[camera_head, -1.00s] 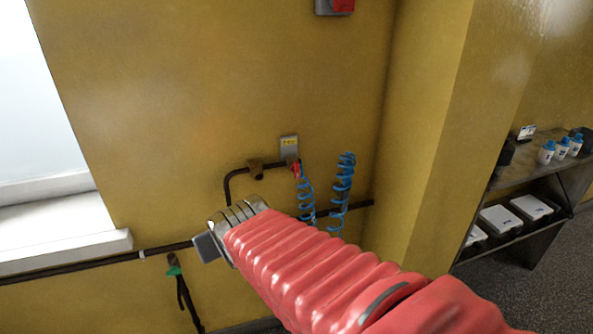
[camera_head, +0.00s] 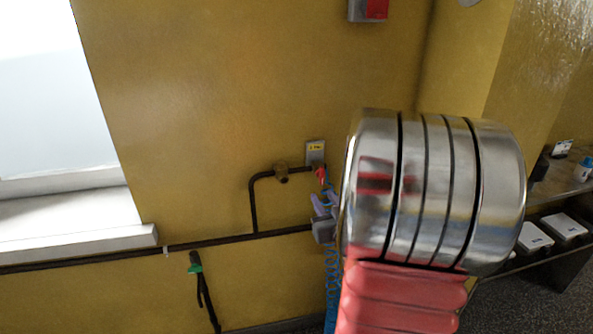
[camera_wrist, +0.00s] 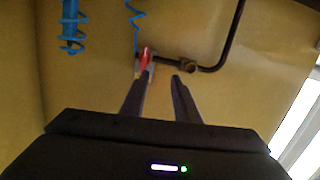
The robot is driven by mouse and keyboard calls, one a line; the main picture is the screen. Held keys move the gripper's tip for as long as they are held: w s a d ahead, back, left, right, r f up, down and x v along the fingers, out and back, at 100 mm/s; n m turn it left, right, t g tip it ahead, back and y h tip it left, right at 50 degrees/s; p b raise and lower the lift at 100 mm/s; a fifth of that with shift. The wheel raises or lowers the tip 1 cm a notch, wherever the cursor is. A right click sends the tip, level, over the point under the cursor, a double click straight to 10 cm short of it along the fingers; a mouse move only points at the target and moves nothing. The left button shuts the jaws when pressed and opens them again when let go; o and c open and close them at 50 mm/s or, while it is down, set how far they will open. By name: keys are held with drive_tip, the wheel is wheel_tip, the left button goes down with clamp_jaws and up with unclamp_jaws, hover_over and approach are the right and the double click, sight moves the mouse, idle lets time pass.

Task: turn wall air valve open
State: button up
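The wall air valve has a red handle (camera_head: 321,174) at the right end of a black pipe, below a small grey plate with a yellow label (camera_head: 315,152). In the wrist view the red handle (camera_wrist: 145,57) shows just beyond the tip of the left finger; whether they touch I cannot tell. My gripper (camera_wrist: 163,77) is open, with a clear gap between its two fingers and nothing held. In the head view my gripper (camera_head: 322,203) is small and partly hidden behind my shiny wrist, just below the valve.
A blue coiled hose (camera_head: 332,285) hangs below. A black pipe (camera_head: 100,255) runs along the wall. A shelf (camera_head: 560,205) stands at the right.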

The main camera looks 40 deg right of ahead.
drive_tip(key=shift+m+t+h, duration=0.3)
drive_tip(key=shift+t+h, duration=0.1)
drive_tip(key=shift+t, duration=0.3)
drive_tip(key=s+d, duration=0.2)
drive_tip(key=s, duration=0.1)
drive_tip(key=shift+s+d+f, duration=0.1)
drive_tip(key=shift+d+f, duration=0.1)
drive_tip(key=shift+d, duration=0.1)
